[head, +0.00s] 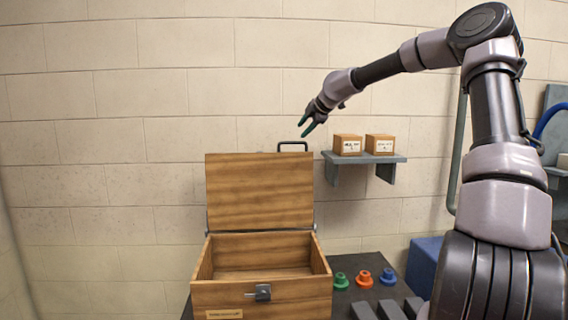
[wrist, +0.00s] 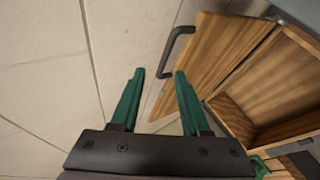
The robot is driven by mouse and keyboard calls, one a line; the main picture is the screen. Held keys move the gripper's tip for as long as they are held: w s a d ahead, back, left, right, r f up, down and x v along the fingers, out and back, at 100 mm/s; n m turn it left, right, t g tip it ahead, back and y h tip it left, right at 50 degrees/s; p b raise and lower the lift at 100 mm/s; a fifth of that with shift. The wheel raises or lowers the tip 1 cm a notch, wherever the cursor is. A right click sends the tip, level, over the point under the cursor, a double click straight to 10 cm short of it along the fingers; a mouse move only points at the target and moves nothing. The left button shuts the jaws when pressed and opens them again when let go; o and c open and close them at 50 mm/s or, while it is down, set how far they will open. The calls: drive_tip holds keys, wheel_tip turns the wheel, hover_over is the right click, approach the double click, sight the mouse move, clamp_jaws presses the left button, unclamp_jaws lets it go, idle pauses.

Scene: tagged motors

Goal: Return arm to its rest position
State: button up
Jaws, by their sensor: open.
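My gripper (head: 308,124) is open and empty, raised in the air above the right end of the open chest's lid. Its two green fingers (wrist: 157,74) stand apart in the wrist view. The wooden chest (head: 262,290) stands on a dark table with its lid (head: 258,190) tipped up at the back. The part of its inside that shows looks empty. A dark handle (head: 293,144) stands on the lid's top edge. In the wrist view the handle (wrist: 178,48) appears just beyond the fingertips; I cannot tell how far it is from them.
Two small labelled boxes (head: 347,145) (head: 380,144) sit on a grey wall shelf (head: 362,158) right of my gripper. Green (head: 341,280), orange (head: 364,279) and blue (head: 387,276) parts stand on the table right of the chest. A blue bin (head: 424,262) is farther right. The wall at left is clear.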

drive_tip(key=s+a+r+n+t, duration=0.1)
drive_tip(key=s+a+r+n, duration=0.25)
drive_tip(key=s+n, duration=0.8)
drive_tip(key=s+a+r+n, duration=0.35)
drive_tip(key=s+n, duration=0.35)
drive_tip(key=n, duration=1)
drive_tip(key=s+d+f+n+g+h, duration=0.1)
drive_tip(key=s+d+n, duration=0.3)
drive_tip(key=s, duration=0.5)
drive_tip(key=s+d+f+n+g, duration=0.1)
drive_tip(key=s+d+f+n, duration=0.2)
drive_tip(key=s, duration=0.7)
drive_tip(key=s+d+f+n+g+h, duration=0.1)
drive_tip(key=s+d+f+n, duration=0.2)
drive_tip(key=s+d+n, duration=0.4)
drive_tip(key=s+n, duration=0.3)
drive_tip(key=shift+d+g+h, duration=0.2)
drive_tip(key=shift+g+h, duration=0.1)
